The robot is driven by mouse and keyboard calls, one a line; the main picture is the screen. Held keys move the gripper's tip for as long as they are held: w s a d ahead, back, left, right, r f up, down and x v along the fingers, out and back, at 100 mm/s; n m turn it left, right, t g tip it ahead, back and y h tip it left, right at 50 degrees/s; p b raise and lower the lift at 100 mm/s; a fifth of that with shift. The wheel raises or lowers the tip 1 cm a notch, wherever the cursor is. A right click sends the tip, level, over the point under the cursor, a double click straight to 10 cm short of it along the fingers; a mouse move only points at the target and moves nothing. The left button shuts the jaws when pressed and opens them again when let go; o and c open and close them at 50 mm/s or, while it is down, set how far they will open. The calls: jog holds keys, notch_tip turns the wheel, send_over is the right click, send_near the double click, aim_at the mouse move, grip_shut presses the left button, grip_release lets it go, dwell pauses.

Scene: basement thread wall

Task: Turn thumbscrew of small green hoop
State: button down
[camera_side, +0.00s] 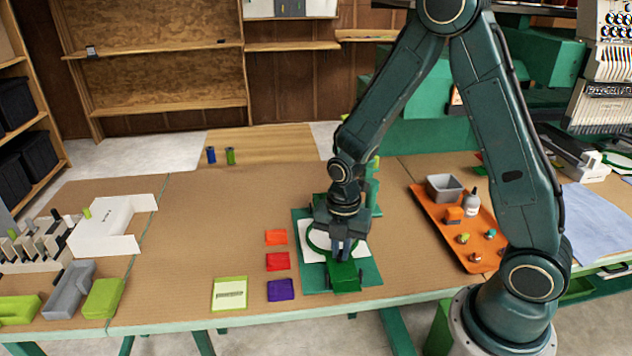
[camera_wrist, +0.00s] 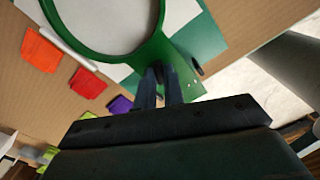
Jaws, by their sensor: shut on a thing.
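The green hoop (camera_side: 318,242) lies around white cloth on a green cutting mat (camera_side: 370,272). In the wrist view its ring (camera_wrist: 143,52) fills the top, with pale cloth inside. My gripper (camera_side: 341,250) points down at the hoop's near edge. In the wrist view my two fingers (camera_wrist: 160,78) are close together at the hoop's edge, shut on the thumbscrew there. The thumbscrew is mostly hidden between the fingers, and its turn cannot be read.
Orange (camera_side: 276,237), red (camera_side: 278,261) and purple (camera_side: 280,290) folded cloths lie left of the mat, with a lime card (camera_side: 230,293). A white pen (camera_wrist: 68,45) and a small dark item (camera_wrist: 197,66) lie near the hoop. An orange tray (camera_side: 424,205) stands right.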

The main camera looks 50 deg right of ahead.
jog(key=m, duration=1.5)
jog(key=shift+m, duration=0.3)
jog(key=m, duration=0.3)
jog(key=shift+m, duration=0.3)
jog(key=m, duration=0.3)
jog(key=shift+m, duration=0.3)
jog(key=m, duration=0.3)
jog(key=shift+m, duration=2.3)
